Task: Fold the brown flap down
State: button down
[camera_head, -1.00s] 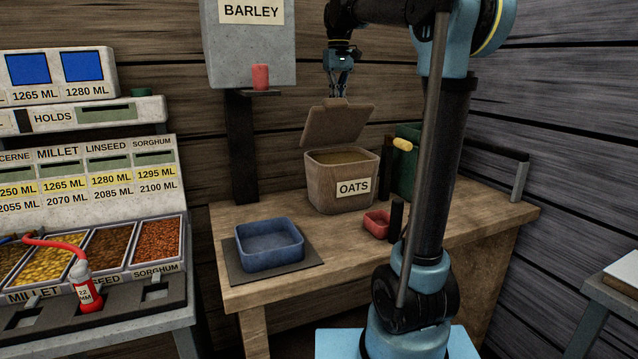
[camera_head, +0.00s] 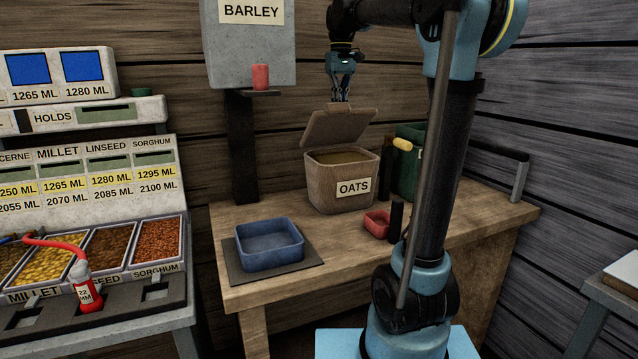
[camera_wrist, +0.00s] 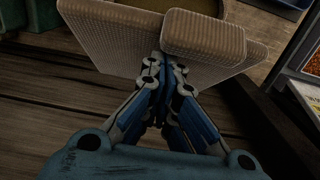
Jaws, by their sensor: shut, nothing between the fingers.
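The brown flap (camera_head: 336,127) is the lid of the brown OATS bin (camera_head: 325,187). It stands raised and tilted back at the bin's rear edge, with the grain inside showing. My gripper (camera_head: 340,98) is shut and empty, at the top edge of the flap and behind it. In the wrist view the flap (camera_wrist: 120,38) fills the upper part, with its tab (camera_wrist: 204,35) jutting toward me. My shut fingertips (camera_wrist: 168,60) are close against the flap's back just below the tab; I cannot tell whether they touch.
A blue tray (camera_head: 269,244) stands on a dark mat at the wooden table's left. A small red dish (camera_head: 376,224), dark cylinders and a green container (camera_head: 408,165) stand right of the bin. The grey BARLEY hopper (camera_head: 250,50) hangs left of my gripper. A plank wall is behind.

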aim_at(345, 112)
jog(key=shift+s, duration=0.15)
jog(key=shift+s+d+f, duration=0.25)
jog(key=shift+s+f, duration=0.1)
jog(key=shift+s, duration=0.05)
dwell(0.6)
jog(key=shift+s+d+f, duration=0.2)
jog(key=shift+s+f, duration=0.25)
jog(key=shift+s, duration=0.05)
jog(key=shift+s+d+f, duration=0.15)
jog(key=shift+s+f, duration=0.15)
jog(key=shift+s, duration=0.05)
jog(key=shift+s+f, duration=0.15)
jog(key=shift+d+f, duration=0.1)
dwell(0.5)
